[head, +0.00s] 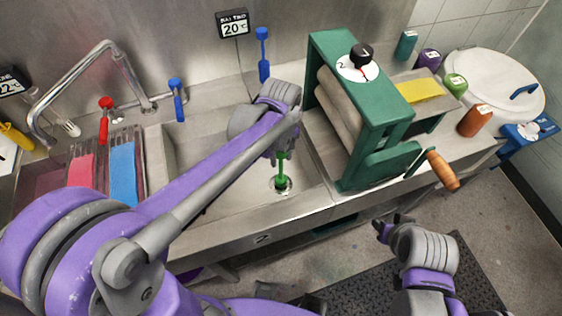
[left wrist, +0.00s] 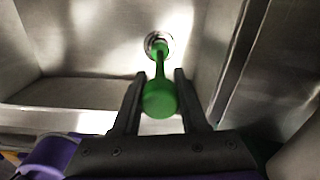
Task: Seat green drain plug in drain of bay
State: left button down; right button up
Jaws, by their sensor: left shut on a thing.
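The green drain plug (head: 281,172) stands roughly upright in the right-hand sink bay (head: 235,190). My left gripper (head: 283,153) is above the bay floor and shut on the plug's upper part. In the left wrist view the plug's round green knob (left wrist: 160,100) is between the fingers (left wrist: 160,78), with its stem reaching toward the drain (left wrist: 153,38). The plug's lower end overlaps the drain ring (head: 280,187) in both views; I cannot tell whether it is inside or just above. My right gripper (head: 386,229) is over the floor in front of the counter, away from the plug.
A green roller press (head: 385,120) with a wooden-handled crank stands right of the bay. Jars and a white lidded pot (head: 490,80) are at right.

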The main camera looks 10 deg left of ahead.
aim_at(281, 163)
pick_arm(q)
notch_tip(281, 163, down, 2)
jog(key=shift+s+f, duration=0.1)
jog(key=shift+f, duration=0.35)
jog(key=shift+f, duration=0.2)
jog(key=shift+c, duration=2.2)
grip_release()
jog(key=shift+r, duration=0.15)
